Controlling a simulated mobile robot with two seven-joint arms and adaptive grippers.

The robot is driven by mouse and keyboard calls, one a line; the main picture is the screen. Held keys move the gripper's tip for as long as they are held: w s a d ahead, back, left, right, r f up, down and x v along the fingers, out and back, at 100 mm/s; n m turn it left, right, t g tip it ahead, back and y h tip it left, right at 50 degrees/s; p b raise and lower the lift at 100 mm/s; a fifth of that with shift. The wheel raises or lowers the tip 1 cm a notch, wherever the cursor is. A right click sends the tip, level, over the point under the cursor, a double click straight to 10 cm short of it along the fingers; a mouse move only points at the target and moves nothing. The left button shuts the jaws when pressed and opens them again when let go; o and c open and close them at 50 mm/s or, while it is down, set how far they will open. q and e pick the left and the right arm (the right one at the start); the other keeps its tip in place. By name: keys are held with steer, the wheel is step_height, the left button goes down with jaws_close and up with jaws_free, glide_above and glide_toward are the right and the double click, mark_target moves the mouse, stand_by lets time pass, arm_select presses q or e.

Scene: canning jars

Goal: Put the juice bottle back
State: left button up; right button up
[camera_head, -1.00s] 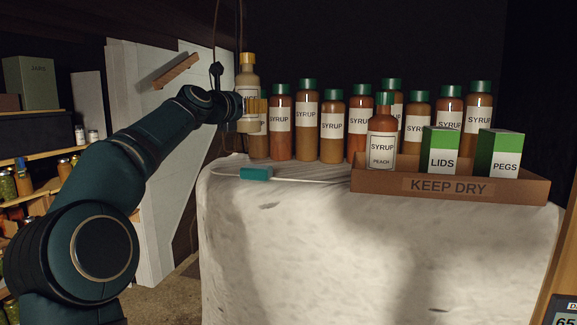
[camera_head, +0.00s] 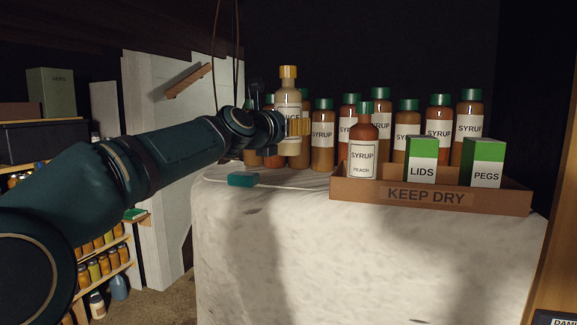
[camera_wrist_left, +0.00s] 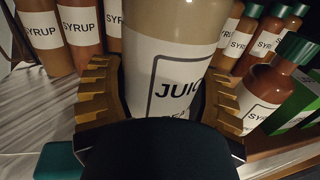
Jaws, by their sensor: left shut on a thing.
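The juice bottle (camera_head: 288,98) has a yellow cap, a pale tan body and a white label. My left gripper (camera_head: 299,128) is shut around it and holds it upright, its cap above the syrup caps. In the left wrist view the juice bottle (camera_wrist_left: 168,50) stands between the ribbed yellow fingers of my left gripper (camera_wrist_left: 162,85), label facing the wrist. Syrup bottles are close behind and on both sides of it. My right gripper is not in view.
Several green-capped syrup bottles (camera_head: 322,150) line the back of the cloth-covered table (camera_head: 370,250). A KEEP DRY tray (camera_head: 425,197) holds a peach syrup bottle (camera_head: 362,155), a LIDS box (camera_head: 421,160) and a PEGS box (camera_head: 482,162).

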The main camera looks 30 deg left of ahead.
mark_target(282, 150)
arm_select(q)
step_height(282, 150, down, 3)
steer(key=shift+f+b, duration=0.1)
steer(key=shift+b, duration=1.15)
steer(key=shift+w+f+b, duration=0.1)
steer(key=shift+f+b, duration=0.35)
steer(key=shift+f, duration=0.1)
steer(key=shift+f+b, duration=0.5)
steer(key=shift+b, duration=0.1)
step_height(282, 150, down, 3)
steer(key=shift+r+b, duration=0.15)
steer(key=shift+b, duration=1.05)
steer(key=shift+r, duration=0.1)
